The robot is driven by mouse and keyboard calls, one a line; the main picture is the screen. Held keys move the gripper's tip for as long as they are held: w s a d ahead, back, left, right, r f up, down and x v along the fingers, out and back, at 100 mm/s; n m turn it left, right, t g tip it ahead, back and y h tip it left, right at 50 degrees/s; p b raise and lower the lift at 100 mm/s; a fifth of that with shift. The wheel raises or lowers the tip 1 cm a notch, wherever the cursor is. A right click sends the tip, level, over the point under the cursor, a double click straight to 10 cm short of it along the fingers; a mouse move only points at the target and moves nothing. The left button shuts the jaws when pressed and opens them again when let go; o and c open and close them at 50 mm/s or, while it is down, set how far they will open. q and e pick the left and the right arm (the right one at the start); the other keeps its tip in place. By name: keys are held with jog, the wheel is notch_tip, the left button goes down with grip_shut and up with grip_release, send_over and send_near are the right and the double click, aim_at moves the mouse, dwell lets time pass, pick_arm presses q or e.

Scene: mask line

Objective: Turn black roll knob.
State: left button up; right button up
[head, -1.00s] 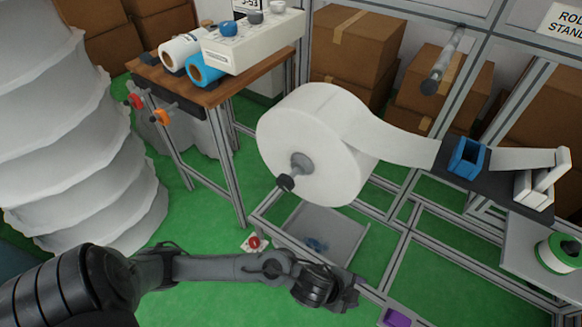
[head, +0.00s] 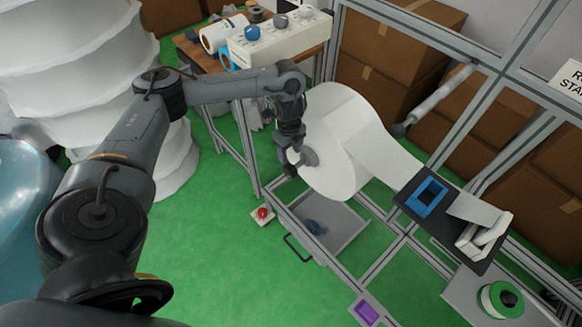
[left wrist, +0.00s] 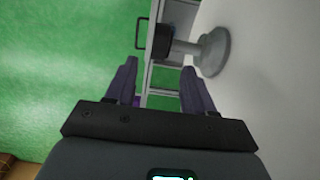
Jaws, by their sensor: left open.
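The black roll knob (head: 290,170) sits on the grey hub (head: 309,157) at the near face of the big white roll (head: 336,150). My left gripper (head: 291,158) is at the knob and partly covers it in the head view. In the left wrist view, the knob (left wrist: 165,42) shows as a dark block on a short shaft from the grey hub (left wrist: 213,50). There my left gripper (left wrist: 159,68) is open, its two fingers apart and empty. The knob lies beyond the fingertips, closer to the right-hand finger. Contact cannot be told. My right gripper is not in view.
The metal stand frame (head: 345,262) and a grey tray (head: 345,226) lie below the roll. A wooden table (head: 226,66) with rolls and a white control box (head: 280,40) stands behind my left arm. A red button (head: 263,213) is on the green floor side.

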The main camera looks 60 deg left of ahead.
aim_at(290, 167)
pick_arm(q)
notch_tip(290, 167, down, 9)
jog(key=b, duration=0.6)
jog(key=shift+r, duration=0.2)
jog(key=shift+d+f+b, duration=0.1)
jog(key=shift+f+b, duration=0.25)
jog(key=shift+f, duration=0.55)
jog(key=shift+w, duration=0.1)
jog(key=c, duration=0.9)
